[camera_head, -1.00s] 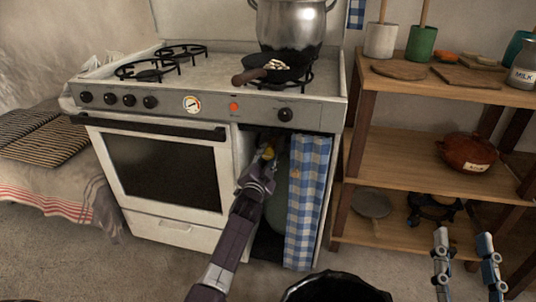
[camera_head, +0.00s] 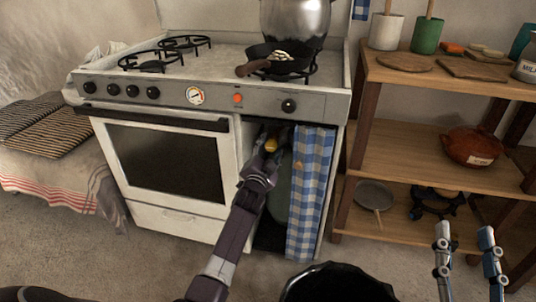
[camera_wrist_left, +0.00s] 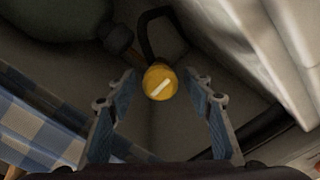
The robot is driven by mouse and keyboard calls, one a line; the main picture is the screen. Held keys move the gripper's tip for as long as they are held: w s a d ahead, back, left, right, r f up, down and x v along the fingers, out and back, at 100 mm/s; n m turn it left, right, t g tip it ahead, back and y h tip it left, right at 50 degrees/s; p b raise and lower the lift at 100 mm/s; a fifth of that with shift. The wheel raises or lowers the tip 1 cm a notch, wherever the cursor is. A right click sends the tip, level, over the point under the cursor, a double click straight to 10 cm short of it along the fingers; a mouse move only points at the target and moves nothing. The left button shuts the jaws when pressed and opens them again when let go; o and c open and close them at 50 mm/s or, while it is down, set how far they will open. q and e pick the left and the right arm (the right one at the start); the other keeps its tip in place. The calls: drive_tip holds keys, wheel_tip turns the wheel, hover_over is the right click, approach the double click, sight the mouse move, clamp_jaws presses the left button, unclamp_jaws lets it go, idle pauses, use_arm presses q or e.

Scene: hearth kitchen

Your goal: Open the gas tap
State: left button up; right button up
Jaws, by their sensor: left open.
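The gas tap (camera_head: 271,145) is a small yellow round knob inside the open compartment to the right of the oven door. In the left wrist view the yellow tap (camera_wrist_left: 160,82) faces me, with a white bar slanting across its face. My left gripper (camera_head: 270,140) reaches into the compartment. Its two blue fingers (camera_wrist_left: 162,75) are apart, with the tap between and just beyond their tips. A clear gap shows on each side. My right gripper (camera_head: 465,231) hangs at the lower right of the head view, fingers apart and empty.
A blue checked curtain (camera_head: 309,190) hangs close to the right of my left gripper. A greenish cylinder (camera_head: 281,200) stands partly hidden behind it. The oven door (camera_head: 168,165) is shut on the left. A dark hose (camera_wrist_left: 147,35) curves behind the tap. A shelf (camera_head: 425,150) stands at right.

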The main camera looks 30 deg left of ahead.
use_arm(q)
drive_tip(key=v, duration=1.1)
drive_tip(key=shift+s, duration=0.4)
